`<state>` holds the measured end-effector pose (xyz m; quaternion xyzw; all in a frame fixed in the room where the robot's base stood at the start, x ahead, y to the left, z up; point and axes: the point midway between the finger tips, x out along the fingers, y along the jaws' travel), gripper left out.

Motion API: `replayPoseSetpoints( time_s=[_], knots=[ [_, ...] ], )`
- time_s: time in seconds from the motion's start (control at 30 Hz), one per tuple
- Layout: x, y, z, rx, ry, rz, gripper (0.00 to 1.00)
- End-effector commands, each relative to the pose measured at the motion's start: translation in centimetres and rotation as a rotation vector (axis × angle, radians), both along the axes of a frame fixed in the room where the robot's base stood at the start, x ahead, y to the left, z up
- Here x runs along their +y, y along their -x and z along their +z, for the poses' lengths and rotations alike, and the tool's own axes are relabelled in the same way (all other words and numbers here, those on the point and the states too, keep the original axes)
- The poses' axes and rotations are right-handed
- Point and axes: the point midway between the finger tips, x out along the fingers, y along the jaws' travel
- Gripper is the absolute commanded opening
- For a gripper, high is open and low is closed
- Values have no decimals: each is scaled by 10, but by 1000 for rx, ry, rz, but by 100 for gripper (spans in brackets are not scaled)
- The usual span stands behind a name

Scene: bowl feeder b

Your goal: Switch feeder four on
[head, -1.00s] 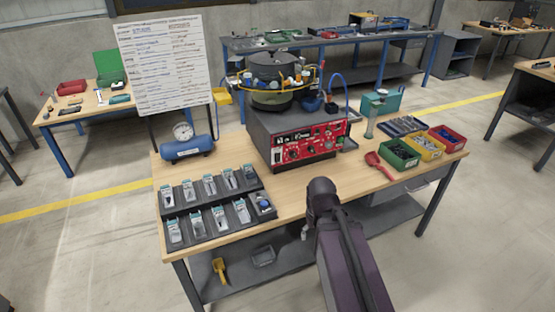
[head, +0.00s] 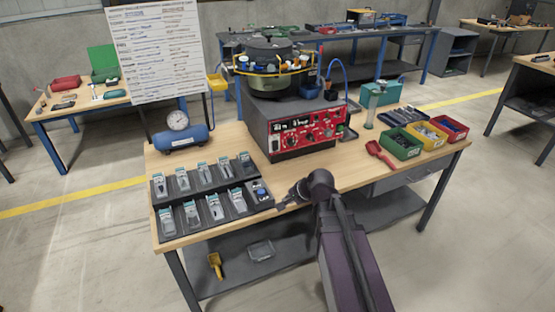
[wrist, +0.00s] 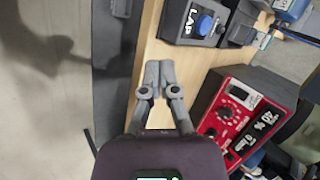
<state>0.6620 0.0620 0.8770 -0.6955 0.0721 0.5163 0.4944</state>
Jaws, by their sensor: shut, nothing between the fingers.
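One bowl feeder (head: 285,112) stands at the back middle of the wooden table, a dark bowl on a grey box with a red control panel (head: 305,132) facing front. The red panel also shows in the wrist view (wrist: 225,128), with knobs and a dark display plate; which control is the power switch I cannot tell. No number four is legible on it. My gripper (head: 281,206) is over the table's front edge, left of and in front of the panel. In the wrist view my gripper (wrist: 159,72) is shut and empty, touching no control.
A black tray (head: 178,203) of bagged parts lies at front left, with a blue-knobbed holder (wrist: 202,25) at its right end. A blue tank with gauge (head: 182,136) stands behind it. A red scoop (head: 378,154) and green bin (head: 402,144) sit right. Table between tray and panel is clear.

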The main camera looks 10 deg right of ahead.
Motion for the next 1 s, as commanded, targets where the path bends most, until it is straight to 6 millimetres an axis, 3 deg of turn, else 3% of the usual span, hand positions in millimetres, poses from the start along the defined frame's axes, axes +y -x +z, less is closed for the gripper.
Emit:
replayPoseSetpoints(
  time_s=[0.07, 0.47, 0.8, 1.0],
  knots=[
    [3, -16, -7, -12, -98, -96, 0],
    [5, -82, -1, -12, -658, -562, 0],
    [-18, -128, 3, 62, -1183, -909, 0],
    [-33, -145, 5, 115, -1423, -1043, 0]
  ],
)
